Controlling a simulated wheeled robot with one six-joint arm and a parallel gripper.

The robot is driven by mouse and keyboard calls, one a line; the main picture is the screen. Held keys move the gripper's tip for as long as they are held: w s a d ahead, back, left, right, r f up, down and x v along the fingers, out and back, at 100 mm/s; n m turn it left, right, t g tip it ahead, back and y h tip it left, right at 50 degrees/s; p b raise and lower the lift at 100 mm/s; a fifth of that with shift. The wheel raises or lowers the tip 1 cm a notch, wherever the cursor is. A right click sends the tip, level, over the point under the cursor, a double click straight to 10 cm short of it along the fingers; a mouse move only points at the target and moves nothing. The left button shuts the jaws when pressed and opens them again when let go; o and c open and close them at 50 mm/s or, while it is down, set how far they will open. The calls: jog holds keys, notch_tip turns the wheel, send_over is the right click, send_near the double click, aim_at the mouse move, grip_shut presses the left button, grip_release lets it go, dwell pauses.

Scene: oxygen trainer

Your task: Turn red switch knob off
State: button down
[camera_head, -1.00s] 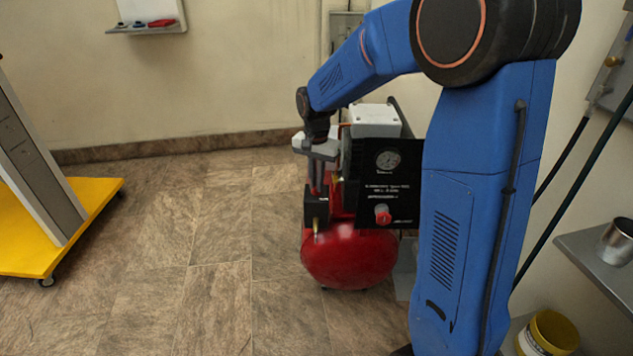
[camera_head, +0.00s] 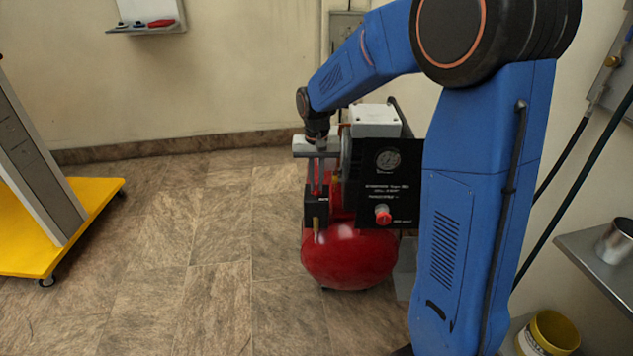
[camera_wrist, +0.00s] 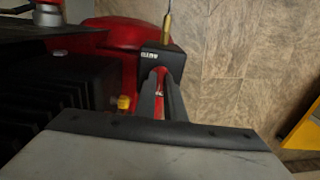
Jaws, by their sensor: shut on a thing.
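A black switch box (camera_head: 316,207) with white lettering stands at the front left of the red compressor (camera_head: 350,256). My gripper (camera_head: 317,188) points down onto the top of this box. In the wrist view, the two dark fingers of my gripper (camera_wrist: 159,79) are closed at the box (camera_wrist: 166,59), with a narrow red piece, the red switch knob (camera_wrist: 160,82), showing between them. The fingers hide most of the knob, so its exact angle cannot be told.
A black panel beside the box carries a round gauge (camera_head: 388,161) and another red knob (camera_head: 382,214). A yellow wheeled base (camera_head: 90,190) stands at the left, and a metal shelf (camera_head: 590,258) at the right. The floor left of the compressor is clear.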

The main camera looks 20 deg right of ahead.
aim_at(317, 186)
jog(key=c, duration=1.8)
grip_release()
jog(key=shift+c, duration=0.2)
jog(key=shift+r, duration=0.1)
notch_tip(317, 186, up, 17)
jog(key=shift+r, duration=0.15)
